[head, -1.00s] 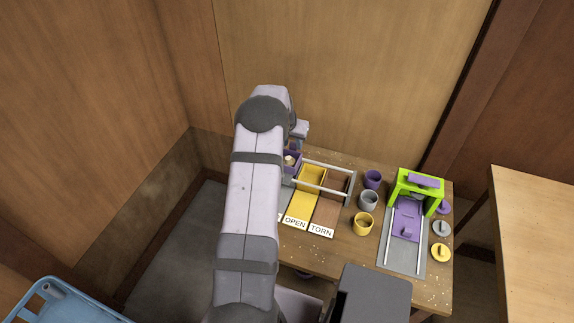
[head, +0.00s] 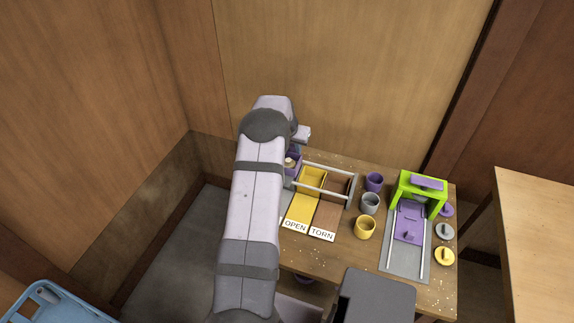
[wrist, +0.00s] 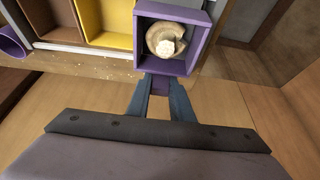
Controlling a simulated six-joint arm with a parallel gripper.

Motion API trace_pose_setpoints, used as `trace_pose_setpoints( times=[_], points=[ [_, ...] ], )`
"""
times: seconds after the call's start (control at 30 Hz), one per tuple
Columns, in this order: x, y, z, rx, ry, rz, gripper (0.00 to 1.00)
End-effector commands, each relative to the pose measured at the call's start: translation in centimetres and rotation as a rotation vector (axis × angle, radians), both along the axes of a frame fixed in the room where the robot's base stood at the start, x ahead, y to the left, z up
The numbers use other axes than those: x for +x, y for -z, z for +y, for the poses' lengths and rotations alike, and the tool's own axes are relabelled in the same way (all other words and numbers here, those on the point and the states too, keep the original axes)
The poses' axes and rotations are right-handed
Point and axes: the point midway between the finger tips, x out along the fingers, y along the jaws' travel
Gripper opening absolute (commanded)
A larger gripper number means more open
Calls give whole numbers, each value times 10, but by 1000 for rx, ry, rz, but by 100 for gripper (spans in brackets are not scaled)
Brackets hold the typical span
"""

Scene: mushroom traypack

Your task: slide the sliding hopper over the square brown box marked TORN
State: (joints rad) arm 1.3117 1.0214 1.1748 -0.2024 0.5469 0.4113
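The sliding hopper (wrist: 190,10) is a purple square frame with a pale brown mushroom (wrist: 168,42) showing inside it. In the head view the hopper (head: 294,168) is partly hidden by my arm, at the left end of the grey rails. My gripper (wrist: 160,80) has its fingers on either side of a purple tab on the hopper's near side and looks closed on it. The brown box (head: 337,186) lies at the right end of the rails, with the TORN label (head: 322,234) in front. The yellow box (head: 312,179) is between it and the hopper. The brown box also shows in the wrist view (wrist: 40,15).
Purple, grey (head: 369,204) and yellow (head: 365,228) cups stand right of the boxes. A green frame with a purple slide (head: 409,225) and several round lids (head: 445,232) are further right. A grey rail (head: 325,191) runs along the boxes' front.

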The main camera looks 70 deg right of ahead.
Motion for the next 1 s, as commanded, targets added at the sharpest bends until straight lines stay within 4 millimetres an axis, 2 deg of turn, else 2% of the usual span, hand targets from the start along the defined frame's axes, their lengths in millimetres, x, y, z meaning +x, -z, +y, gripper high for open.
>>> trace_pose_setpoints(
  times=[0.17, 1.0],
  points=[
    [-4, 0, 0, 1, 0, 1, 8],
    [-56, 0, 1, 3, 1, 1, 8]
  ],
)
